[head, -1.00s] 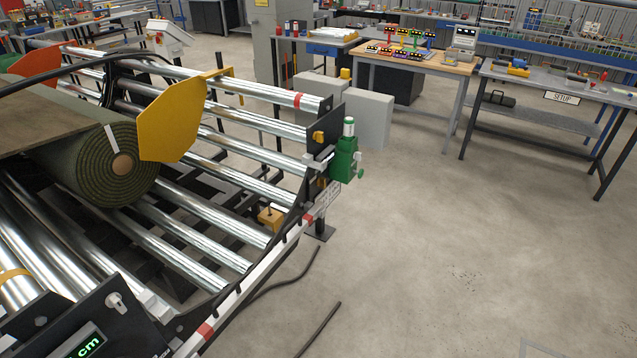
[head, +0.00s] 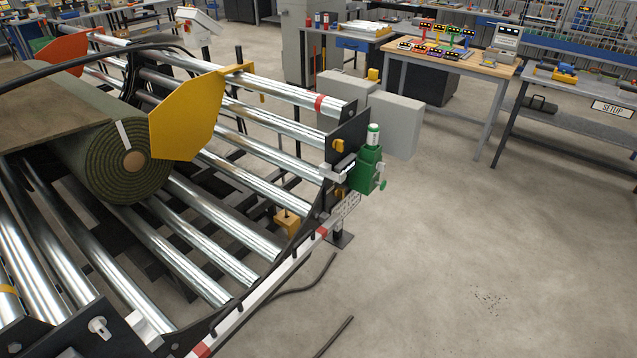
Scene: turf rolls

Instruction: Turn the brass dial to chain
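No dial that I can make out as the brass dial shows in the head view. A small yellow knob (head: 338,146) sits on the black end plate of the roller machine, but I cannot tell whether it is a dial, and no chain marking is readable. A green device (head: 368,168) with a clear-topped cylinder is fixed beside that plate. A light grey knob (head: 99,327) is on a black panel at the lower left. Neither of my grippers is in view.
A green turf roll (head: 88,150) lies on the steel rollers (head: 215,232), beside a yellow guide plate (head: 186,118). Grey boxes (head: 393,122) and a wooden-topped table (head: 455,62) stand behind. A bench with a SETUP sign (head: 612,108) is at right. Dark hoses lie on otherwise clear floor (head: 450,240).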

